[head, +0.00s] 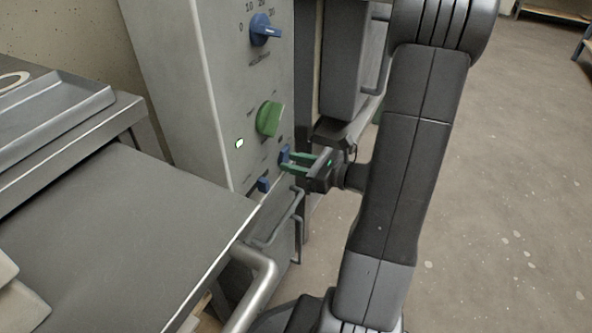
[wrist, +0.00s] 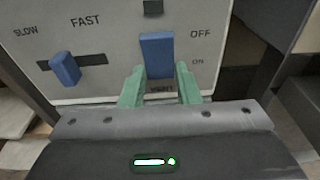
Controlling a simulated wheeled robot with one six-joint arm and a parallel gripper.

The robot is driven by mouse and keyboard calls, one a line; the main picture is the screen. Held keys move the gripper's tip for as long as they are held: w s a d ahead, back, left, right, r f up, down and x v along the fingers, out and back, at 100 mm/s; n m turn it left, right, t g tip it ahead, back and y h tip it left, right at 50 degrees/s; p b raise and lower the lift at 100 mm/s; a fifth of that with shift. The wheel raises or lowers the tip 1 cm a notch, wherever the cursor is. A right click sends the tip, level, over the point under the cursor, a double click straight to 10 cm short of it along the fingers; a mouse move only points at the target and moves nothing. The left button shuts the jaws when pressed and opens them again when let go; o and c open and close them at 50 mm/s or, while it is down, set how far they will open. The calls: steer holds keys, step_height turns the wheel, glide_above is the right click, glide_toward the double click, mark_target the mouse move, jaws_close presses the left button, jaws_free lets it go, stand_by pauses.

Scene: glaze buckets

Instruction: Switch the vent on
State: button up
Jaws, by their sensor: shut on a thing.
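The blue vent switch (wrist: 157,55) is on the panel in front of me, with OFF and ON printed to its right and a partly hidden label below it. My gripper (wrist: 160,74) has one green finger on each side of the switch's lower part and is shut on it. In the head view, my gripper (head: 291,160) reaches the panel from the right, at the blue vent switch (head: 284,155). The fingers hide part of the switch there. I cannot tell for sure whether it stands at OFF or ON.
A blue slider (wrist: 65,69) marked SLOW and FAST sits left of the switch. A bent metal handle (head: 290,220) is below. A grey worktop (head: 130,215) lies left.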

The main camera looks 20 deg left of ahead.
steer(key=shift+f+y+b, duration=0.25)
steer(key=shift+y+b, duration=0.35)
steer(key=shift+y, duration=0.2)
steer(key=o, duration=1)
steer(key=d+p, duration=0.1)
steer(key=d, duration=0.3)
steer(key=d+p, duration=0.1)
steer(key=d, duration=0.4)
steer(key=s+d+p, duration=0.1)
steer(key=d, duration=0.3)
steer(key=shift+d+p, duration=0.35)
steer(key=shift+p, duration=0.05)
steer(key=shift+a, duration=0.1)
